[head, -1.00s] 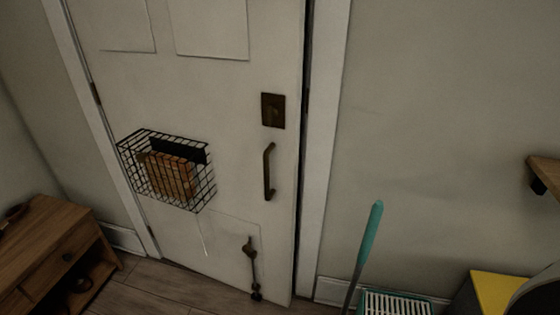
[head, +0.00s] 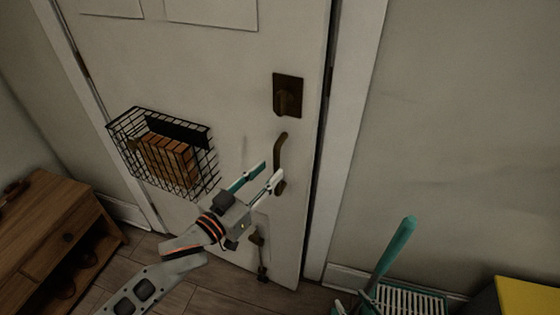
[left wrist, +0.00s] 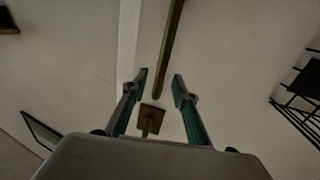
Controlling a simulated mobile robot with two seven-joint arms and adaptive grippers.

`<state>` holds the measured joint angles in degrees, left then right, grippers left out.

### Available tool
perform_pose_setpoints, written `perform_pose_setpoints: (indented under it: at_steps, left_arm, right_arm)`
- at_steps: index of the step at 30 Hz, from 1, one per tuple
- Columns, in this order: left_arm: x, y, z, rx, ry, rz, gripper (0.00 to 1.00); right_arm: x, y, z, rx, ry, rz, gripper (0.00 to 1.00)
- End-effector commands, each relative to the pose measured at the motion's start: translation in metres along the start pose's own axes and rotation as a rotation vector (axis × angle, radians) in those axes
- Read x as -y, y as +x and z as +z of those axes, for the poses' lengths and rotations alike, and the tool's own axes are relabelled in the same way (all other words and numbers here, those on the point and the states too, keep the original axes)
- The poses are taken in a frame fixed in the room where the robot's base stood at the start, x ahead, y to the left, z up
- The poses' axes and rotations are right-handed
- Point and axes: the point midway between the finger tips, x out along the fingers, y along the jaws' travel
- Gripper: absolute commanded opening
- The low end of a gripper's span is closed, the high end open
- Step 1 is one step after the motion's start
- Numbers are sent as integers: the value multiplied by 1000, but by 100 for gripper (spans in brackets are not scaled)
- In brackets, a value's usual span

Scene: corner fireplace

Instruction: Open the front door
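The white front door (head: 235,90) has a dark narrow gap along its right edge; I cannot tell whether it is ajar. A bronze pull handle (head: 281,155) stands upright on it, below a dark lock plate (head: 288,95). My left gripper (head: 272,174) is open and empty, its fingertips close to the handle's lower part. In the left wrist view the handle (left wrist: 170,45) appears in line with the space between the open fingers (left wrist: 160,76), and the lock plate (left wrist: 151,119) shows below. I cannot tell whether they touch. My right gripper is not in view.
A wire basket (head: 127,124) with brown contents hangs on the door, left of my gripper. A wooden cabinet (head: 50,225) stands at the left. A teal-handled tool (head: 398,245) stands right of the door frame, beside a yellow-topped object (head: 528,295). A small dark fitting (head: 260,255) is low on the door.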

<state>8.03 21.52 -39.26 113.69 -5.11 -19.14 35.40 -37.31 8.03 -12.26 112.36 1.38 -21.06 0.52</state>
Motion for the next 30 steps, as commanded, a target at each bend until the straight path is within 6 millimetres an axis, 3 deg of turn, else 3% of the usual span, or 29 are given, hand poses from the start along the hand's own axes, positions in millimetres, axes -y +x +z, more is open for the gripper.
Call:
perform_pose_setpoints:
  at_steps: [3, 9, 20, 24, 30]
  left_arm:
    - [0, 20, 0, -1, 1, -1, 28]
    - [1, 41, 0, 1, 0, -1, 28]
    - [0, 47, 1, 1, 0, -1, 28]
    - [1, 47, 1, 1, 0, -1, 0]
    - [0, 46, 1, 2, 0, 0, 0]
  right_arm:
    - [1, 0, 3, 4, 0, -1, 40]
    - [0, 1, 4, 4, 0, 0, 40]
    - [-1, 2, 1, -1, 0, 1, 40]
    - [-1, 2, -1, -4, 0, 2, 40]
    - [-2, 1, -1, -5, 0, 3, 40]
